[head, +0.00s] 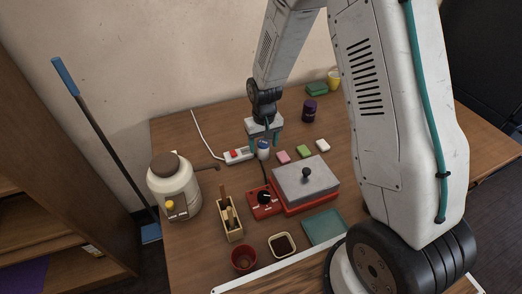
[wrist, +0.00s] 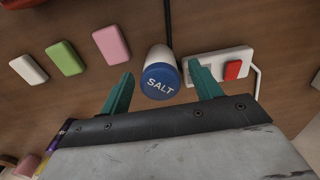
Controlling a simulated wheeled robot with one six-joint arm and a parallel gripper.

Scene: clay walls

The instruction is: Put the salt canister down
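The salt canister (wrist: 159,80) has a blue lid marked SALT and a white body. In the head view the canister (head: 263,152) appears to stand upright on the wooden table, just right of the power strip. My gripper (wrist: 162,72) has its two teal fingers on either side of the canister. A gap shows between each finger and the lid, so the gripper is open. In the head view my gripper (head: 265,142) is right above and around the canister's top. The canister's base is partly hidden from the wrist camera.
A white power strip (head: 238,156) with a red switch lies close left. Pink (head: 283,157), green (head: 303,151) and white (head: 322,146) blocks lie to the right. A red hot plate with a grey lidded top (head: 306,180) is in front. A dark purple jar (head: 309,111) stands behind.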

